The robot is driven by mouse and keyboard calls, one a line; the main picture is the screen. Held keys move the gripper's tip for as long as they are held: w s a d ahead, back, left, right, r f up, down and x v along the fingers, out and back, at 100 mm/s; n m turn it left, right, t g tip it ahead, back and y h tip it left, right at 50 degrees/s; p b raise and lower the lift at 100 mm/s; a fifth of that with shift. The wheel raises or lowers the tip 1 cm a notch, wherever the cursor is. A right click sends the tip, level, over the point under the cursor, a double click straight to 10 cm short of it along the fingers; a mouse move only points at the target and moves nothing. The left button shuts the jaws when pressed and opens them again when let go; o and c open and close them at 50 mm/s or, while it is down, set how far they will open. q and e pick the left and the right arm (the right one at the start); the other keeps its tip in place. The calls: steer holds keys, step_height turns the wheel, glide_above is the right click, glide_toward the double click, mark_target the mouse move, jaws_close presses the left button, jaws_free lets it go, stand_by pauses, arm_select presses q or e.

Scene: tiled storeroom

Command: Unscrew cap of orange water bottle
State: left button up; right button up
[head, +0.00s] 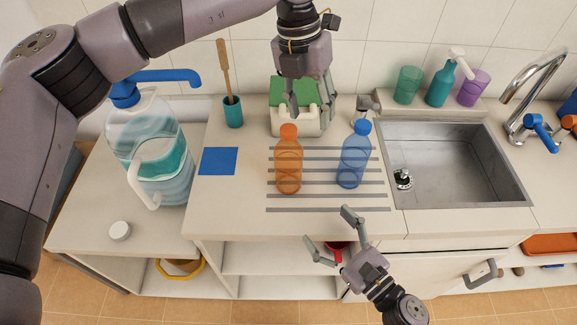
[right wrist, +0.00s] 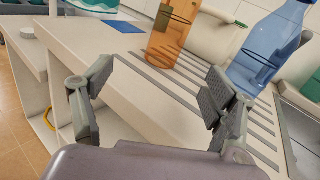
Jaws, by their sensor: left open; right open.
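The orange water bottle (head: 288,165) stands upright on the grey striped part of the counter, with its orange cap (head: 289,131) on top. Its lower body (right wrist: 172,30) shows in the right wrist view; its top is cut off there. My left gripper (head: 293,108) points down just above and behind the cap, open, with no visible contact; its fingers overlap in this view. My right gripper (head: 328,228) is open and empty in front of the counter edge, below the bottle. Its two fingers (right wrist: 155,100) are spread apart in the right wrist view, with the bottle beyond them.
A blue bottle (head: 353,160) stands close to the right of the orange one. A white container with green sponge (head: 283,121) is behind. The sink (head: 455,203) lies right; a large water jug (head: 180,180) stands left. A blue square (head: 218,161) marks bare counter.

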mark_target(289, 173)
arm_select(q)
steer(key=shift+n+t+y, duration=0.3)
steer(key=shift+t+y, duration=0.1)
steer(key=shift+y, duration=0.5)
steer(key=a, duration=0.1)
steer(key=w+a+r, duration=0.1)
steer(key=a, duration=0.1)
steer(key=shift+w+a+r, duration=0.35)
steer(key=shift+r, duration=0.05)
arm_select(e)
steer(key=shift+w+d+f+m+h, duration=0.25)
steer(key=shift+d+m+h, duration=0.1)
steer(key=shift+m, duration=0.45)
arm_select(q)
steer(key=shift+a+r, duration=0.1)
steer(key=shift+a, duration=0.05)
arm_select(e)
steer(key=shift+w+a, duration=0.1)
steer(key=shift+w, duration=0.2)
steer(key=x, duration=1.6)
steer(key=shift+w+a+r, duration=0.15)
steer(key=shift+w+r, duration=0.1)
steer(key=shift+w, duration=0.05)
steer(key=shift+c, duration=0.5)
